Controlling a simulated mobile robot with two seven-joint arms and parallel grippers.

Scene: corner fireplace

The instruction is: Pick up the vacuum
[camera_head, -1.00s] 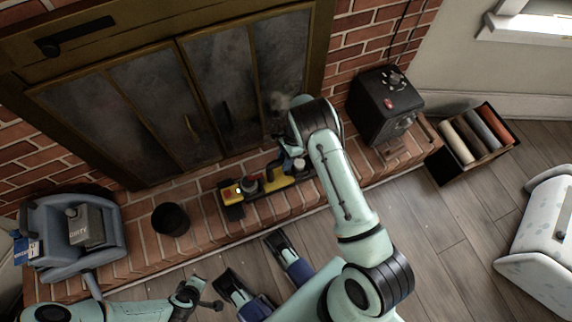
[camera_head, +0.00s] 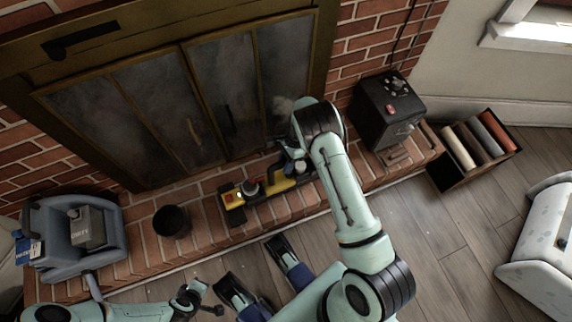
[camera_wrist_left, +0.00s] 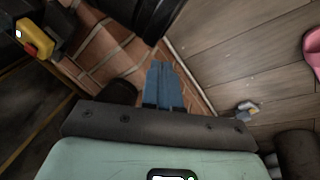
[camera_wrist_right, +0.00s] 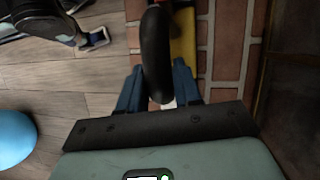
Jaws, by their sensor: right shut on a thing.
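The vacuum (camera_head: 236,198), yellow and black with a red button, lies on the brick hearth in front of the fireplace doors. My right gripper (camera_head: 294,165) is at its right end in the head view, partly hidden by my own arm. In the right wrist view, the blue fingers (camera_wrist_right: 160,88) are on either side of a black curved part of the vacuum (camera_wrist_right: 155,48), shut on it. My left gripper (camera_head: 190,294) is low at the left, apart from the vacuum. In the left wrist view its blue fingers (camera_wrist_left: 163,85) are together and empty. The yellow vacuum end also shows there (camera_wrist_left: 35,38).
A black bucket (camera_head: 171,221) stands left of the vacuum. A blue-grey carrier (camera_head: 56,245) with a grey box is farther left. A black box (camera_head: 386,110) and a crate of rolls (camera_head: 457,180) are at the right. A spotted white object (camera_head: 540,240) stands on open wood floor.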

